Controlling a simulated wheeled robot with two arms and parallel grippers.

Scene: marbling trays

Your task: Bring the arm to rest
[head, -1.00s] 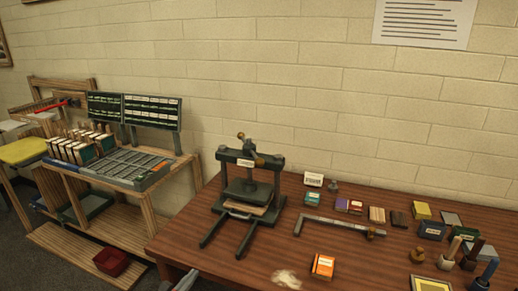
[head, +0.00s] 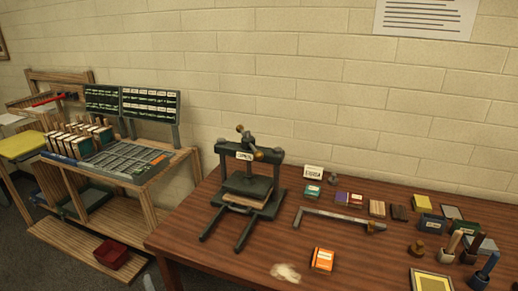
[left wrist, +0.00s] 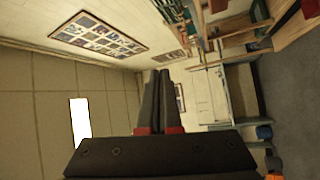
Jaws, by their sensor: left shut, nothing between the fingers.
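My left gripper (head: 149,282) shows only as a small grey piece at the bottom edge of the head view, left of the wooden table's front corner and off the tabletop. In the left wrist view its two dark fingers (left wrist: 160,75) lie together, shut with nothing between them. They point into the room, with no object close to the tips. My right gripper is in neither view.
The wooden table (head: 190,238) carries a dark screw press (head: 245,185), an orange box (head: 322,260) and several small blocks. A wooden rack (head: 160,185) stands left, with a red bin (head: 112,254) low down. Floor shows between them.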

